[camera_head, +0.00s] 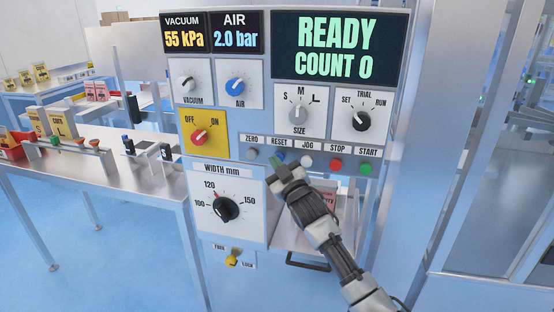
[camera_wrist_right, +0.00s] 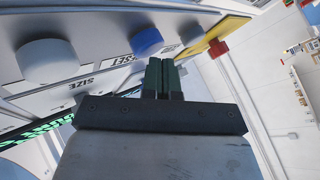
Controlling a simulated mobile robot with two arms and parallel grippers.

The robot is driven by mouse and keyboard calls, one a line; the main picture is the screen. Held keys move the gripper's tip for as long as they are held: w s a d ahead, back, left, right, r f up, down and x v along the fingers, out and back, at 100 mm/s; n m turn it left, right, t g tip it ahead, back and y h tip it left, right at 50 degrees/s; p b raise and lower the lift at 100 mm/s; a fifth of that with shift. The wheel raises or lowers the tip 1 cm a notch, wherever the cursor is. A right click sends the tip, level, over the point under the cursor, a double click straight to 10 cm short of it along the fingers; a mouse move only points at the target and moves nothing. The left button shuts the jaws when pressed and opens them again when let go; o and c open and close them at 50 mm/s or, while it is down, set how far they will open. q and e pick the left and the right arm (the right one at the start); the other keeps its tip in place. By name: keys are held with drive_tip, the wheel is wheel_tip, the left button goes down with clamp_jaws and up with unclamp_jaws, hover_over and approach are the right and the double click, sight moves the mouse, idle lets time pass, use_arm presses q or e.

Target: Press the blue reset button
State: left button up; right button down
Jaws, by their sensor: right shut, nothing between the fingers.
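The blue reset button (camera_head: 279,156) sits under the RESET label in the button row of the control panel, and my gripper covers part of it. My right gripper (camera_head: 277,166) is shut and empty, with its fingertips at this button. I cannot tell whether they touch it. In the right wrist view the dark green fingers (camera_wrist_right: 162,78) are closed together in front of the panel by a partly covered label ending in SET. My left gripper is not in view.
The grey zero button (camera_head: 251,154) is left of reset; the white jog button (camera_head: 307,161), red stop button (camera_head: 336,165) and green start button (camera_head: 366,169) are right. The width dial (camera_head: 226,208) is below. The display (camera_head: 335,47) reads READY, COUNT 0.

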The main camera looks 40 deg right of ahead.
drive_tip(key=shift+s+a, duration=0.35)
drive_tip(key=shift+a, duration=0.1)
drive_tip(key=s+a+p, duration=0.2)
drive_tip(key=s+a, duration=0.2)
drive_tip(key=shift+a, duration=0.2)
drive_tip(key=shift+w+f, duration=0.1)
idle(0.9)
